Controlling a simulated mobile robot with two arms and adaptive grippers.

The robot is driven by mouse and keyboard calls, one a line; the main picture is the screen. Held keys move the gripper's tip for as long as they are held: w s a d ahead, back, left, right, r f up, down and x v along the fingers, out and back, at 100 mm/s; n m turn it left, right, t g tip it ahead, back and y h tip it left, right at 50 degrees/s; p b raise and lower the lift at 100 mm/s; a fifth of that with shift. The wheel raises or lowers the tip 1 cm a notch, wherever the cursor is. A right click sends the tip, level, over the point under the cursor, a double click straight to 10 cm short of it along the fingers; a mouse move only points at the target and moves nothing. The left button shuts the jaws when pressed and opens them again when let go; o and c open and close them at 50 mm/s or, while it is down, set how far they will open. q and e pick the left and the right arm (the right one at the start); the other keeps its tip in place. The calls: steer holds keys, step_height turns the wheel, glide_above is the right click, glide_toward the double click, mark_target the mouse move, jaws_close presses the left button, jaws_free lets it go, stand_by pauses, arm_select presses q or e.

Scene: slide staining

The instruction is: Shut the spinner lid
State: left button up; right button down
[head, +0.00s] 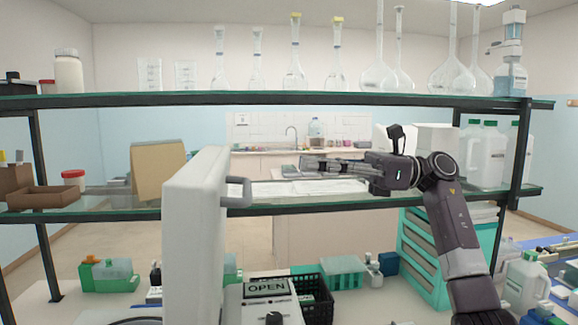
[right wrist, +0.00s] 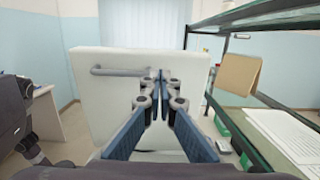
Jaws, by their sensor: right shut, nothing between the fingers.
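The spinner lid (head: 194,235) is a thick white panel standing upright, raised open above the spinner (head: 256,309), with a grey handle (head: 238,191) on its right side. In the right wrist view the lid (right wrist: 110,100) fills the middle, and its bar handle (right wrist: 120,70) is at its upper left. My right gripper (head: 306,164) is shut and empty, to the right of the lid and a little above the handle in the head view, pointing left. In the right wrist view its fingertips (right wrist: 161,74) meet in front of the lid; contact cannot be made out. My left gripper is not in view.
A two-level glass shelf (head: 330,99) with flasks on top runs behind the lid. An OPEN sign (head: 267,288) is on the spinner's front. A black basket (head: 318,296) and a teal rack (head: 425,262) stand to the right. A brown box (head: 158,171) is on the lower shelf.

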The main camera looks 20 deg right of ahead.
steer(key=p+x, duration=0.4)
steer(key=x, duration=0.8)
steer(key=shift+a+r, duration=0.15)
steer(key=shift+a, duration=0.1)
steer(key=shift+s+p, duration=0.1)
steer(key=shift+p, duration=0.2)
